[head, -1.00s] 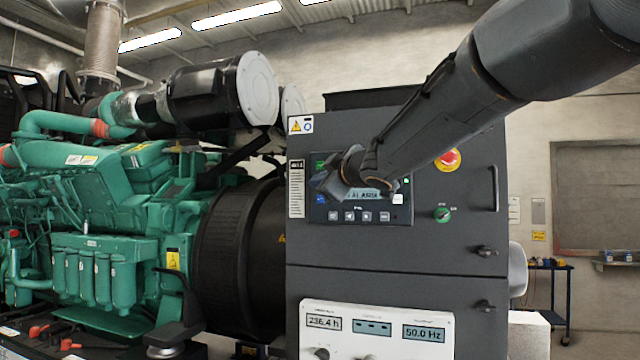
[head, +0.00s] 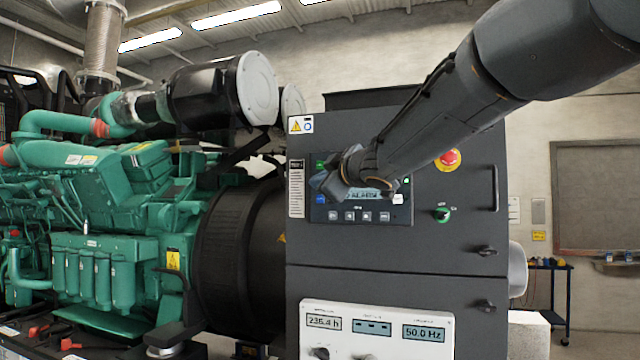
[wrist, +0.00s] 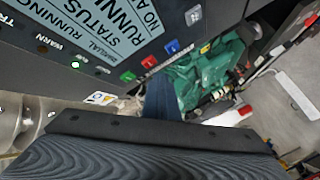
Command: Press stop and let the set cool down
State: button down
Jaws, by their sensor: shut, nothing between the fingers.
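The controller (head: 345,216) on the grey cabinet's front has a screen, partly hidden by my gripper in the head view. In the wrist view its screen (wrist: 97,30) reads RUNNING and STATUS, partly cut off. Beside the screen are a green button (wrist: 128,76), a red button (wrist: 146,63) and a blue button (wrist: 172,47). In the head view my gripper covers the red one. My gripper (head: 328,187) is shut and empty, in front of the controller's left side. Its dark finger (wrist: 160,100) shows near the buttons in the wrist view; I cannot tell whether it touches.
Cabinet handles (head: 485,251) stick out below. A white meter panel (head: 376,344) stands low in front. The green engine (head: 100,230) is at the left.

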jog(key=shift+w, duration=0.1)
dwell(0.5)
jog(key=shift+w+d+p, duration=0.1)
jog(key=shift+w+p, duration=0.25)
jog(key=shift+w+d+p, duration=0.1)
jog(key=shift+w+p, duration=0.25)
jog(key=shift+w, duration=0.1)
dwell(0.7)
jog(key=shift+s, duration=0.15)
jog(key=shift+s+a, duration=0.2)
jog(key=shift+s, duration=0.55)
jog(key=shift+s+a+b, duration=0.25)
jog(key=shift+s+b, duration=0.05)
jog(key=shift+s, duration=0.65)
jog(key=shift+s+a+b, duration=0.25)
jog(key=shift+s, duration=0.75)
jog(key=shift+s+a+b, duration=0.25)
jog(key=shift+s+b, duration=0.05)
jog(key=shift+s, duration=0.65)
jog(key=shift+f, duration=0.1)
